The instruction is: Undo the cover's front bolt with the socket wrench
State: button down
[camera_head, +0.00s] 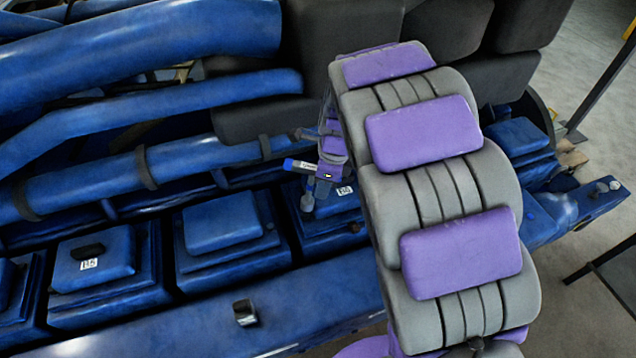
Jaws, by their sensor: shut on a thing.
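My gripper (325,172) is at the centre of the head view, small and partly hidden behind my own arm. It is shut on the socket wrench (300,165), whose short blue, white and dark handle sticks out to the left. A dark rounded part (307,202) hangs below the gripper; I cannot tell whether it is the socket. The gripper is over a blue square cover (325,206) with a white label. My arm hides the cover's right side. I cannot make out the front bolt clearly, nor whether the wrench touches it.
More blue covers stand in the row to the left: a plain one (221,220) and a labelled one with a black knob (92,258). Thick blue pipes (140,50) run behind. A small dark block (244,312) sits on the front ledge. Open floor (600,290) shows at right.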

jog(key=shift+a+f, duration=0.3)
jog(key=shift+f, duration=0.35)
jog(key=shift+f+b, duration=0.5)
jog(key=shift+f, duration=0.75)
jog(key=shift+r+p, duration=0.5)
jog(key=shift+r, duration=0.2)
jog(key=shift+s+a+r+h, duration=0.2)
jog(key=shift+a+h, duration=0.5)
jog(key=shift+h, duration=0.1)
jog(key=shift+d, duration=0.25)
jog(key=shift+a, duration=0.25)
